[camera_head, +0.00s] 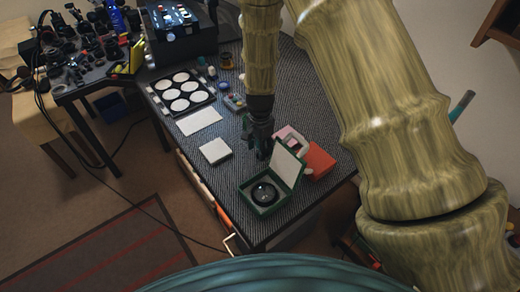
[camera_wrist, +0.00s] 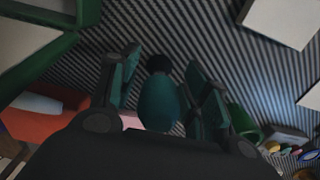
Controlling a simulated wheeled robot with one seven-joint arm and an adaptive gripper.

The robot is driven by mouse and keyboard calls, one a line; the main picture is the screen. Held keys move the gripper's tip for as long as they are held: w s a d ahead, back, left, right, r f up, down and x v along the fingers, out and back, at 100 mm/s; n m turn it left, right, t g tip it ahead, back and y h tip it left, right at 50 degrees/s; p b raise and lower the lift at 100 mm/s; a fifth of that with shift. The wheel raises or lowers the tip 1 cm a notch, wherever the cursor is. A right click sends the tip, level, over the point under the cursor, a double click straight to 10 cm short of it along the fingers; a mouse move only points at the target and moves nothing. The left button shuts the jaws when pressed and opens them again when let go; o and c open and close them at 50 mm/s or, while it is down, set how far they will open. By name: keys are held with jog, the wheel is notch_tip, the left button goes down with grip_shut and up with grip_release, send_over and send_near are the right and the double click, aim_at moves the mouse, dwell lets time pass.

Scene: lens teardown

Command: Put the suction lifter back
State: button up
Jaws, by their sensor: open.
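The suction lifter (camera_wrist: 158,102), a teal bulb with a dark end, shows in the wrist view between the two fingers of my gripper (camera_wrist: 160,72). The fingers are open, with a visible gap on each side of the bulb. I cannot tell whether its dark end touches the striped mat. In the head view my gripper (camera_head: 259,146) is low over the mat, just behind the open green box (camera_head: 288,184). I cannot make out the lifter there. A dark round lens (camera_head: 264,193) lies in the green box, whose lid stands up.
A red-orange box (camera_head: 319,160) is right of the green box. A white pad (camera_head: 215,151) lies to the left, with a tray of white discs (camera_head: 184,104) behind. Small bottles and jars stand farther back. The mat's front left is clear.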

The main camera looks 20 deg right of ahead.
notch_tip(320, 180, up, 11)
jog(key=shift+r+b, duration=0.1)
jog(key=shift+b, duration=0.75)
dwell(0.9)
